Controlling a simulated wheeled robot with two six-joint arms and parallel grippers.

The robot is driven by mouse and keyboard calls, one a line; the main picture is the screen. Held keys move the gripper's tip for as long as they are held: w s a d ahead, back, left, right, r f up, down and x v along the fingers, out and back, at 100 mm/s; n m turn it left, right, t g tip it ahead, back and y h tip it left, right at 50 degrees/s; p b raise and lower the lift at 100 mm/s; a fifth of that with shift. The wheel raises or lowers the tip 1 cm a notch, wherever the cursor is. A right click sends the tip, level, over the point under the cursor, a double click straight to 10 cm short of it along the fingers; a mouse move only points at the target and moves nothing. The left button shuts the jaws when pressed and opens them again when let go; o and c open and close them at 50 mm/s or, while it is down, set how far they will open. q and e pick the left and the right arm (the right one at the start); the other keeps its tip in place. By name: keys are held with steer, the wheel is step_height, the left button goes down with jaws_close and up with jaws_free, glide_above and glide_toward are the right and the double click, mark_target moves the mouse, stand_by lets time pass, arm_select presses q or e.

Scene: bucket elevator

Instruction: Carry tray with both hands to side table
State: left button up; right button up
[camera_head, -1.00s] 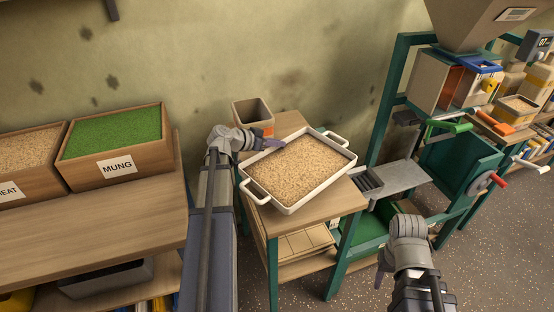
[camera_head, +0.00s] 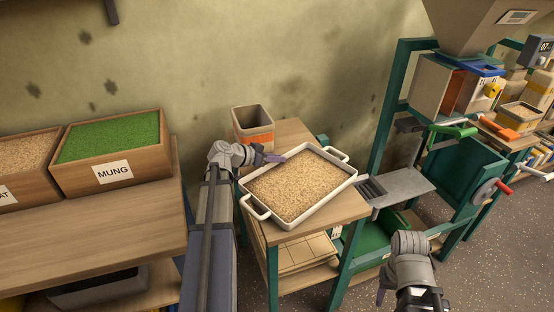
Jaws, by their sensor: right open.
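A white rectangular tray (camera_head: 341,184) filled with tan grain (camera_head: 303,182) rests at an angle on a small wooden side table (camera_head: 345,213) with green legs. Its two loop handles are at the near-left and far-right corners. My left gripper (camera_head: 276,157) is over the tray's far-left rim, with its fingertips at the edge; I cannot tell whether it touches or how far its fingers are apart. My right gripper (camera_head: 384,292) is open and empty, low in front of the table's right side, apart from the tray. Its fingers are partly hidden by its wrist.
A tan bin with an orange band (camera_head: 254,138) stands behind the tray. A wooden counter (camera_head: 90,240) at left holds a MUNG box (camera_head: 112,152) and another grain box. At right stands a green-framed machine (camera_head: 465,180) with a grey shelf (camera_head: 402,187) beside the table.

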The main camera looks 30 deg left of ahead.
arm_select(q)
steer(key=o, duration=0.4)
steer(key=shift+r, duration=0.15)
steer(key=p+v, duration=0.5)
steer(key=v, duration=0.6)
steer(key=shift+w, duration=0.1)
steer(key=shift+s+a+r+p, duration=0.25)
steer(key=shift+s+p, duration=0.1)
steer(key=shift+s, duration=0.15)
